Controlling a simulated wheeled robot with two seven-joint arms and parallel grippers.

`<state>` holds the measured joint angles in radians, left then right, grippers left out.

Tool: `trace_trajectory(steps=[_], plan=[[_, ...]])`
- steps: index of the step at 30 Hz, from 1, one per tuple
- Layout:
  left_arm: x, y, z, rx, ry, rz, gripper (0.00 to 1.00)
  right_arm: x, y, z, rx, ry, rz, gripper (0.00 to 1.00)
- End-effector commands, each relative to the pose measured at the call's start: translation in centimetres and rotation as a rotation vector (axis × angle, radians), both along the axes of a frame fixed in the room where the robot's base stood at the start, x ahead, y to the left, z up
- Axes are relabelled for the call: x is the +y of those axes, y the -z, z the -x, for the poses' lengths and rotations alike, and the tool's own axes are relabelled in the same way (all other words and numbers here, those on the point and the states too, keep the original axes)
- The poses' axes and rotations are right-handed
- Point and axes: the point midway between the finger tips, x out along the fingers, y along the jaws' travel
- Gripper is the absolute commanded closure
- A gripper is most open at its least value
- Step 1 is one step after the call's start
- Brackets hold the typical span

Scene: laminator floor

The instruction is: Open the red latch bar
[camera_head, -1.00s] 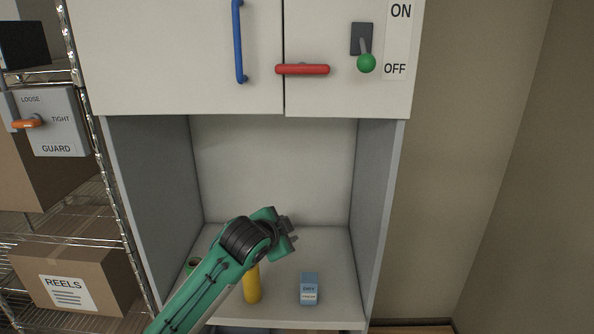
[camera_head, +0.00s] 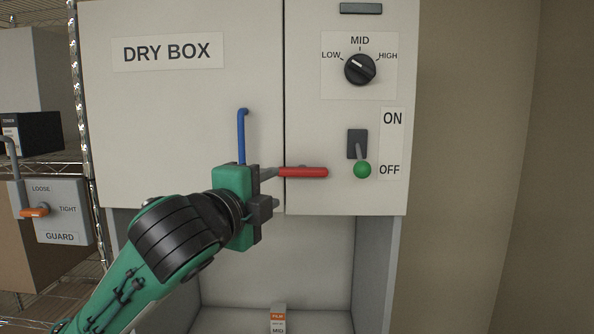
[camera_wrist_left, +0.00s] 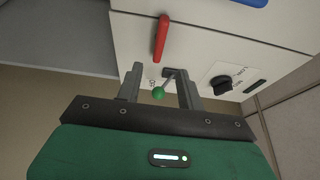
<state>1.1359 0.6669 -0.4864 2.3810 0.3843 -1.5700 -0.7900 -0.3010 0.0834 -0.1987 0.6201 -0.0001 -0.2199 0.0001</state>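The red latch bar (camera_head: 305,172) lies level across the seam between the two white cabinet doors. Its left end is hidden behind a finger of my left gripper (camera_head: 275,188), which is in front of the doors at the bar's left end. In the left wrist view the red bar (camera_wrist_left: 161,38) shows past the fingertips, in line with the gap of the gripper (camera_wrist_left: 160,68). The fingers are apart with nothing held between them. I cannot tell whether a finger touches the bar. My right gripper is not in view.
A blue handle (camera_head: 242,135) stands upright just above my left gripper. A switch with a green knob (camera_head: 362,170) sits right of the bar, near OFF. A black dial (camera_head: 360,69) is above it. A wire shelf with a guard box (camera_head: 62,212) stands left.

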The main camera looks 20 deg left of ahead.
Motion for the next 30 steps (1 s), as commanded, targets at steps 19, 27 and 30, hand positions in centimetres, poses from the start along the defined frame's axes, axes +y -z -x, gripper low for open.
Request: trace_trajectory(steps=[19,27,30], plan=[[-1.3,-0.2,-11.1,0.001,0.001,0.003,0.62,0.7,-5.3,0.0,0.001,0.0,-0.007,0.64],[-1.3,0.0,-11.5,0.0,0.0,0.003,0.62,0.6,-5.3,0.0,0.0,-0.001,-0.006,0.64],[-1.3,0.0,-11.5,0.0,0.0,0.003,0.66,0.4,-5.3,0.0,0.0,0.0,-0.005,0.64]])
